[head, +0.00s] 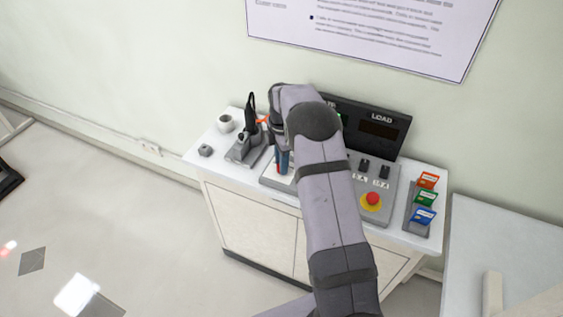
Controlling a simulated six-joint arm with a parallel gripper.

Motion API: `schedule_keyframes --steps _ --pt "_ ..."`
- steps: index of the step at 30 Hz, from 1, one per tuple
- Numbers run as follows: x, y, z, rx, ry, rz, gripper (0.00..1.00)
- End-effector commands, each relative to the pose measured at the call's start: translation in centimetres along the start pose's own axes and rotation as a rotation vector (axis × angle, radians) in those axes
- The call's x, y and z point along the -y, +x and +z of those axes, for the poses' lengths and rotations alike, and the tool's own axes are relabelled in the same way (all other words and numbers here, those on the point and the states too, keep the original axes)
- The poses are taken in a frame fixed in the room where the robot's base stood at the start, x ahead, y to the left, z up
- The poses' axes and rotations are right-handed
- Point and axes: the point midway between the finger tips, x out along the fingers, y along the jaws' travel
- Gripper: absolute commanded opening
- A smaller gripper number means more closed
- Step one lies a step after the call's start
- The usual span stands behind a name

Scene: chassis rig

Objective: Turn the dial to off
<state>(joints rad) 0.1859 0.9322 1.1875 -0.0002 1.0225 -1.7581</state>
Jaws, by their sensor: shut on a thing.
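My gripper (283,168) points down over the left part of the grey control panel on the white bench, and its fingers are shut. Red and blue show at the fingers, just above a pale plate (272,180) on the panel. The dial is hidden behind the fingers and my arm, so its pointer and markings cannot be read. The fingers appear to be closed on it at the panel surface.
A dark display marked LOAD (382,128) stands behind. Black switches (384,172) and a red button on yellow (372,199) sit right of my arm. Coloured cards (426,198) stand at the right edge; a black tool in a stand (250,125) and white cup (225,123) are left.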

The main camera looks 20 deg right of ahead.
Motion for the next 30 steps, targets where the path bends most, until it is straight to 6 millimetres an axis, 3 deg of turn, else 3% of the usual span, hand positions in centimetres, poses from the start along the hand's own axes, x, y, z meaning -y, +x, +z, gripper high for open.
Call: schedule_keyframes --steps 5,6,8,9,20,30 --pt "-0.2 -0.2 -0.1 -0.001 0.001 0.006 0.02" --pt "-0.2 -0.2 -0.1 -0.001 0.001 0.006 0.27" --pt "-0.2 -0.2 -0.1 -0.001 0.001 0.005 0.41" --pt "-0.1 -0.2 -0.1 -0.001 0.001 0.005 0.43" --pt "-0.1 -0.4 0.0 0.0 0.002 0.004 0.43" --pt "-0.1 -4.2 0.0 0.0 0.001 0.006 0.43"
